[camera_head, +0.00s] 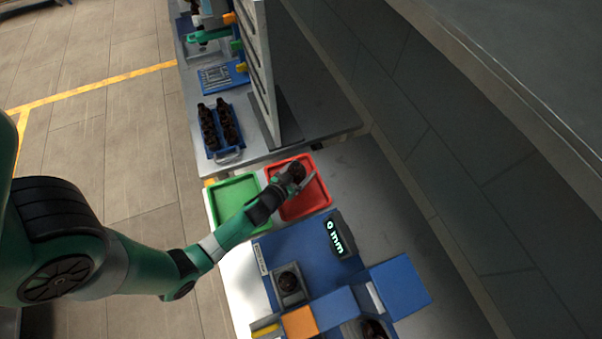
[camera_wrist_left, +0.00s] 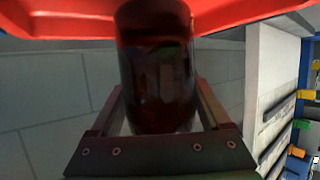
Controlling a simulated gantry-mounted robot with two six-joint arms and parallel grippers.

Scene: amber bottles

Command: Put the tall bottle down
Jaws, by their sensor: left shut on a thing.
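My left gripper (camera_head: 292,184) is over the red tray (camera_head: 318,202) in the head view. It is shut on a dark amber bottle (camera_head: 297,171). In the left wrist view the bottle (camera_wrist_left: 157,70) stands between the two fingers of the gripper (camera_wrist_left: 160,115), with the red tray (camera_wrist_left: 60,22) at the top of the picture behind it. I cannot tell whether the bottle touches the tray. My right gripper is not in view.
A green tray (camera_head: 226,189) lies left of the red one. A blue station with a display (camera_head: 341,235) and another dark bottle (camera_head: 288,282) in a grey holder is nearer. A blue rack of dark bottles (camera_head: 212,153) stands beyond, beside a tall grey panel (camera_head: 258,75).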

